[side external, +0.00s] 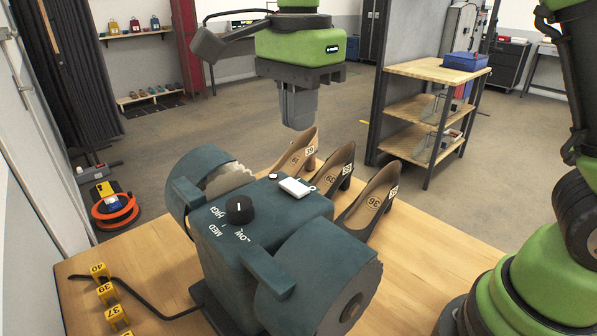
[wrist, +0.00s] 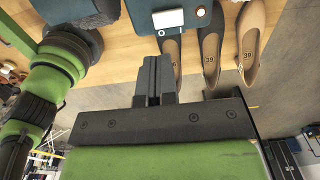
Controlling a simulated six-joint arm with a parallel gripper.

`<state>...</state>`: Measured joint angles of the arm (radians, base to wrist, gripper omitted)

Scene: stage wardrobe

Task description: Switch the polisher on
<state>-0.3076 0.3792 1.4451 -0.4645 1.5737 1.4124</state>
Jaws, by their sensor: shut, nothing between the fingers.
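The polisher (side external: 255,225) is a dark teal bench machine with a rounded housing at each end, standing on the wooden table. I cannot tell whether the white piece is a switch. My gripper (side external: 299,124) is shut and empty, pointing down above and behind the polisher, apart from it. In the wrist view my gripper (wrist: 154,62) lies below the polisher's edge (wrist: 140,15); the knob is not visible there.
Three heeled shoes, one tan (side external: 298,155) and two dark (side external: 340,170) (side external: 374,196), stand behind the polisher, close to my gripper. A black cord (side external: 140,304) and yellow number markers (side external: 108,292) lie at the table's left. A wooden shelf unit (side external: 432,70) stands behind.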

